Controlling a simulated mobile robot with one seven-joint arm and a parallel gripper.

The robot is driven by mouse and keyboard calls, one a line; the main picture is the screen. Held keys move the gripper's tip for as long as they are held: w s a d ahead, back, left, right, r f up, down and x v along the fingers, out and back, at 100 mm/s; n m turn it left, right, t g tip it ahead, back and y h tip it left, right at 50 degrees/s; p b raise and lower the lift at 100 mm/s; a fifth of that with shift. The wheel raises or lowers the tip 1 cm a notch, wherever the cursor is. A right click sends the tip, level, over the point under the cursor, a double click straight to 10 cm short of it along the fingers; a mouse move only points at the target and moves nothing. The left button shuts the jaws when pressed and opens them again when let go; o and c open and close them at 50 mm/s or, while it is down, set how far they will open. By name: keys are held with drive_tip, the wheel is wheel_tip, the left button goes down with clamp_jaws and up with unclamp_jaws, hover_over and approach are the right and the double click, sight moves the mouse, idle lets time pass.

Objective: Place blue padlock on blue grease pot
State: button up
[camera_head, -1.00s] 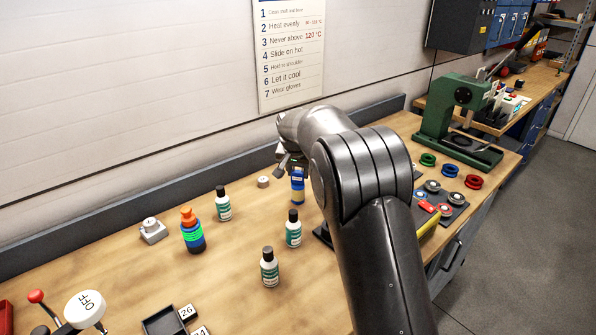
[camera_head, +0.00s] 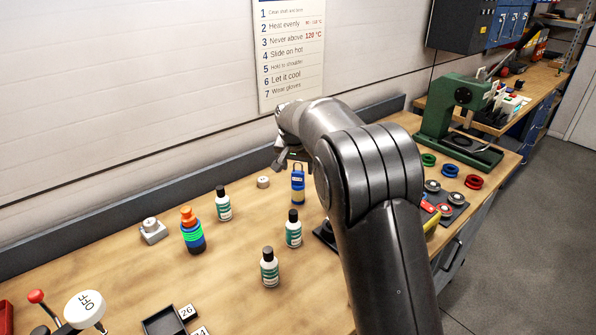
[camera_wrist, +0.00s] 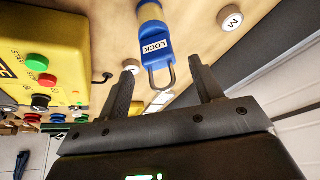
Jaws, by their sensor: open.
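The blue padlock (camera_head: 298,182) stands upright on top of the blue grease pot (camera_head: 298,199), which shows a pale yellowish band. In the wrist view the padlock (camera_wrist: 156,47) has a LOCK label and its metal shackle points toward my gripper. A part of the pot (camera_wrist: 149,11) shows beyond it at the top edge. My gripper (camera_head: 288,164) is open and empty, just above and to the left of the padlock. In the wrist view the two fingers of my gripper (camera_wrist: 163,64) are spread to either side of the shackle, with gaps on both sides.
Several dark-capped bottles (camera_head: 293,229) and an orange-topped bottle (camera_head: 192,232) stand left and in front. A small round piece (camera_head: 263,182) lies left of the pot. A yellow control box (camera_wrist: 45,60) with buttons shows in the wrist view. The wall is close behind.

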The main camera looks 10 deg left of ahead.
drive_tip(key=v, duration=0.9)
drive_tip(key=s+d+r, duration=0.3)
drive_tip(key=s+d, duration=0.5)
drive_tip(key=s, duration=0.2)
drive_tip(key=s+d+r, duration=0.4)
drive_tip(key=s+d, duration=0.5)
drive_tip(key=s+d+f, duration=0.2)
drive_tip(key=s, duration=0.5)
drive_tip(key=s+d+f+n, duration=0.1)
drive_tip(key=s+d+f, duration=0.1)
drive_tip(key=s, duration=0.5)
drive_tip(key=s+d+f+t, duration=0.1)
drive_tip(key=s+d+f, duration=0.1)
drive_tip(key=s+f, duration=0.2)
drive_tip(key=s, duration=0.3)
drive_tip(key=shift+n, duration=0.4)
drive_tip(key=shift+s+d+r, duration=0.1)
